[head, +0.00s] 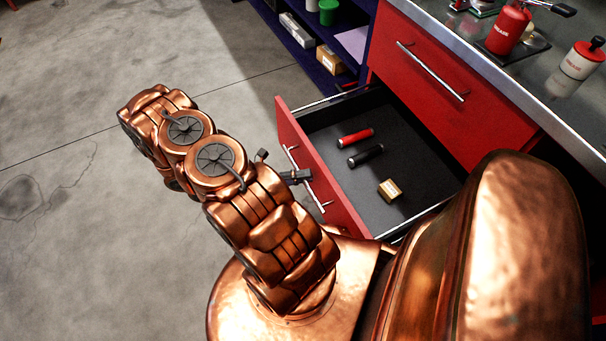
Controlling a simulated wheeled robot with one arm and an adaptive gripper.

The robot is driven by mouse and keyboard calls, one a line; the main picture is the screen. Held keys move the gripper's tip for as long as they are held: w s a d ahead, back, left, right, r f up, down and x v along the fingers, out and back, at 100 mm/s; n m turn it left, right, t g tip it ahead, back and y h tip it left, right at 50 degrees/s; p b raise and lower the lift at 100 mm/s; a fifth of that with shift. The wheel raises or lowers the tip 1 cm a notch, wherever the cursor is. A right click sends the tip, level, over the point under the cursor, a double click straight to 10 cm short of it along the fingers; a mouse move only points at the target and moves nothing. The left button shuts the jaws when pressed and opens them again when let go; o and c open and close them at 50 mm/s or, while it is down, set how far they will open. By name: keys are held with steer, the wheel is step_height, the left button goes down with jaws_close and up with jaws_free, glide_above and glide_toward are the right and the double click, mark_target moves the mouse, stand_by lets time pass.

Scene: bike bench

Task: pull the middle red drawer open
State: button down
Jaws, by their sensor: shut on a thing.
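The red drawer (343,209) below the closed top drawer stands well open, and its dark inside shows. Its silver bar handle (320,201) runs along the front panel. My gripper (298,177) is at this handle, on the outer side of the panel, and is shut on it. My copper arm hides part of the gripper. Inside the drawer lie a red cylinder (356,138), a black cylinder (366,156) and a small cardboard box (389,190).
The closed top red drawer (420,95) has its own silver handle (432,72). On the bench top (555,75) stand a red canister (508,31) and a white-and-red bottle (580,62). A blue shelf (300,48) with goods stands behind. The floor (90,220) at left is clear.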

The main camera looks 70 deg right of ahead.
steer(key=c, duration=1.2)
jaws_free()
steer(key=v, duration=1.2)
